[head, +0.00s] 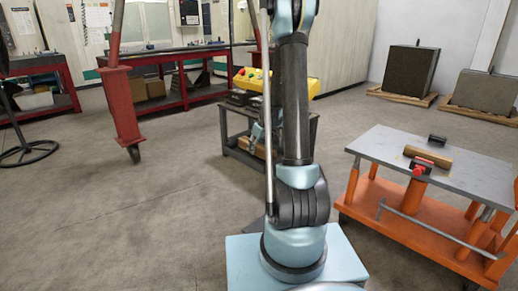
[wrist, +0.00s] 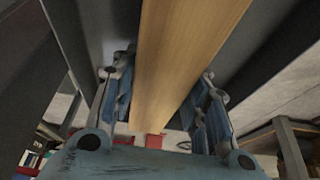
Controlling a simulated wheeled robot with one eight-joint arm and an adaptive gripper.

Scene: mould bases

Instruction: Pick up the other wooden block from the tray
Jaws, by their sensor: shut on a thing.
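A long, light wooden block (wrist: 180,60) runs between the two blue fingers of my gripper (wrist: 165,100) in the wrist view. The fingers are shut on it, one on each side. In the head view my gripper (head: 257,135) is low at the small dark stand (head: 228,122), partly behind my arm. The held block (head: 247,145) shows there as a brown strip by the stand's lower level. Another wooden block (head: 428,156) lies on the grey top of the orange cart at right. I cannot make out the tray clearly.
The orange cart (head: 375,143) also bears a small black block (head: 437,140) and a red-topped item (head: 420,167). A yellow control box (head: 250,80) is behind the stand. Dark stand parts (wrist: 270,70) are close around the gripper.

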